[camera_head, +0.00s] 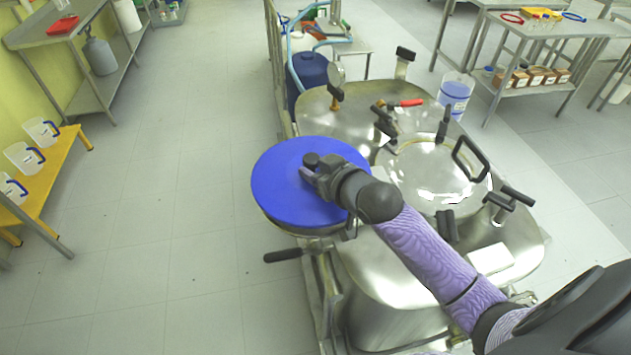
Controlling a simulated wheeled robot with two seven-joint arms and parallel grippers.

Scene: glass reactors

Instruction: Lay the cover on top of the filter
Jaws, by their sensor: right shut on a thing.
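The cover is a round blue disc (287,190) with a dark knob in its middle. My right gripper (308,170) is shut on the cover's knob, its arm coming in from the right. The cover lies roughly level over the filter, a round steel vessel (305,230) whose edge shows just below the cover's near side. The cover hides the rest of the filter's top. I cannot tell whether the cover rests on the rim or is slightly above it. My left gripper is not in view.
Beside the filter stands a steel reactor top (350,120) with a round glassy lid (435,175), clamps and black handles. A black lever (283,255) sticks out left below the filter. A blue drum (310,75) stands behind. The floor at left is clear.

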